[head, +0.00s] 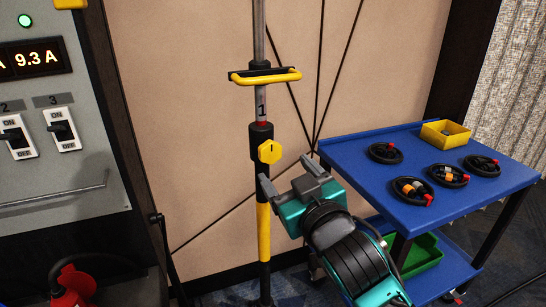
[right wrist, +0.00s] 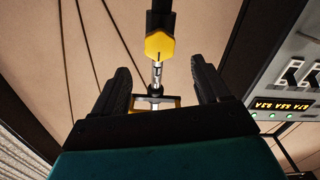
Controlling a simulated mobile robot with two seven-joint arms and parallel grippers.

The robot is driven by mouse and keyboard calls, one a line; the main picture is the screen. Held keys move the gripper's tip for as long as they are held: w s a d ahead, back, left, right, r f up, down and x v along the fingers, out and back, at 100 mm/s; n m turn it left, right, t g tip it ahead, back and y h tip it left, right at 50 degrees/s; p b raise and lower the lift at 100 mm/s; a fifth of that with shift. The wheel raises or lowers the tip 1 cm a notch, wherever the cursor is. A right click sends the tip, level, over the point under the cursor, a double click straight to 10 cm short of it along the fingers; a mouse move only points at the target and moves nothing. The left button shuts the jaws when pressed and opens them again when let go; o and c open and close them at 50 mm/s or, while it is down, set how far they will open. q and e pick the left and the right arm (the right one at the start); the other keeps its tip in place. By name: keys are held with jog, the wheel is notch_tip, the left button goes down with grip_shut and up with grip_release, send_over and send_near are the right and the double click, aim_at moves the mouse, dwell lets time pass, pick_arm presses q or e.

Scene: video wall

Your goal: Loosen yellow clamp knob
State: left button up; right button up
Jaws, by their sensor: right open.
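The yellow clamp knob (head: 270,151) sits on the black collar of an upright pole (head: 264,215), which is yellow and black below and grey above. My right gripper (head: 287,177) is open just below and in front of the knob, in the lower middle of the head view. In the right wrist view, the knob (right wrist: 160,46) lies beyond the two open fingertips (right wrist: 161,78), near the midline between them and apart from both. Nothing is between the fingers. My left gripper is not in view.
A yellow handle (head: 265,76) crosses the pole above the knob. A blue cart (head: 420,200) with several black rings and a yellow bin (head: 445,133) stands at right. A grey switch panel (head: 50,150) and red extinguisher (head: 72,287) are at left.

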aim_at(272, 154)
jog(key=x, duration=0.7)
jog(key=shift+w+a+f, duration=0.1)
jog(key=shift+w, duration=0.2)
jog(key=c, duration=1)
